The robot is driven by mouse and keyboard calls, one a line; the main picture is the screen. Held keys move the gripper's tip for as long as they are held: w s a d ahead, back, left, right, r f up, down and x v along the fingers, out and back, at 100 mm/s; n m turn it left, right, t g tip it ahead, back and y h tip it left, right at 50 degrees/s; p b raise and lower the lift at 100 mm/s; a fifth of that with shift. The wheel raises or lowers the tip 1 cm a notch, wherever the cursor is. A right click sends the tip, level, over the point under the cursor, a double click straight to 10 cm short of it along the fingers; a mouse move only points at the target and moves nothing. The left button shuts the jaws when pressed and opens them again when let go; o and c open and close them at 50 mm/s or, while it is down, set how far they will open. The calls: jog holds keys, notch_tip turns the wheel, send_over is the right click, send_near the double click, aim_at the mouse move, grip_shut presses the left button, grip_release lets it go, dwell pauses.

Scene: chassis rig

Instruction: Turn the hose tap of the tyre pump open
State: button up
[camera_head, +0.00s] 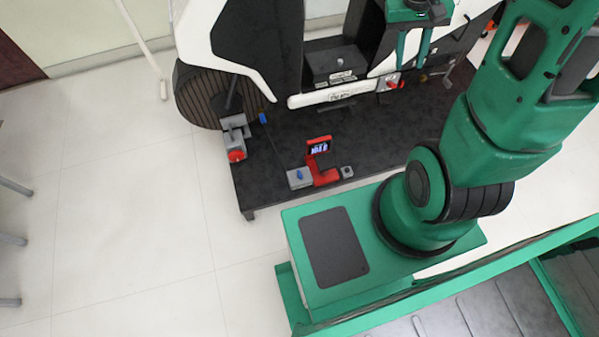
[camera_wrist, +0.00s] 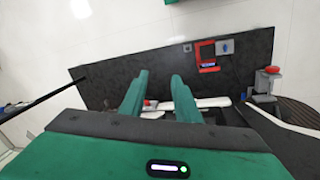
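The tyre pump (camera_head: 318,150) is a red unit with a lit screen, standing on a dark board. Next to it is a grey block (camera_head: 295,183) with a small blue tap-like knob (camera_head: 299,174). In the wrist view the red pump (camera_wrist: 205,52) and the grey block with the blue knob (camera_wrist: 227,46) lie beyond the fingertips, to the right. My gripper (camera_head: 411,60) is up and to the right of the pump in the head view, fingers apart and empty. In the wrist view my gripper (camera_wrist: 159,76) also shows a clear gap.
The dark board (camera_head: 380,125) carries a grey fixture with a red knob (camera_head: 236,155) at left and another red-handled part (camera_head: 393,82) near my gripper. A white-and-black machine (camera_head: 330,60) with a wheel stands behind. The board around the pump is mostly clear.

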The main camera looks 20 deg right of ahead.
jog(key=w+a+f+n, duration=0.2)
jog(key=w+a+f, duration=0.1)
jog(key=w+f, duration=0.8)
jog(key=n+y, duration=0.2)
send_over(300, 174)
notch_tip(300, 174, down, 41)
jog(key=shift+t, duration=0.3)
notch_tip(300, 174, down, 10)
jog(key=shift+w+f, duration=0.1)
jog(key=shift+f, duration=0.15)
grip_shut()
